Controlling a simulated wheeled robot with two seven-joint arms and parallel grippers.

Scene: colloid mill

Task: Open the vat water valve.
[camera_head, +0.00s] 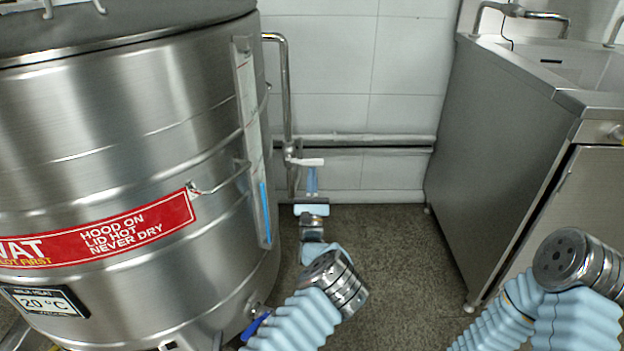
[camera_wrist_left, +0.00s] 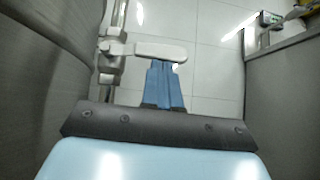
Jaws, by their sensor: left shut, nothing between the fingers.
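The vat (camera_head: 120,170) is a large steel drum filling the left of the head view. A pipe runs down behind its right side. On the pipe is a valve with a white lever handle (camera_head: 308,162), sticking out level to the right. The lever also shows in the left wrist view (camera_wrist_left: 160,51). My left gripper (camera_head: 312,172) has blue fingers, shut with nothing between them. Its fingertips are just below the lever's right part; I cannot tell whether they touch it. My right arm shows at the lower right, but its gripper is out of view.
A steel sink cabinet (camera_head: 505,120) stands on the right. A horizontal pipe (camera_head: 370,141) runs along the tiled wall. A sight gauge (camera_head: 249,130) and small bent pipe are on the vat's side. The floor (camera_head: 395,240) between vat and cabinet is clear.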

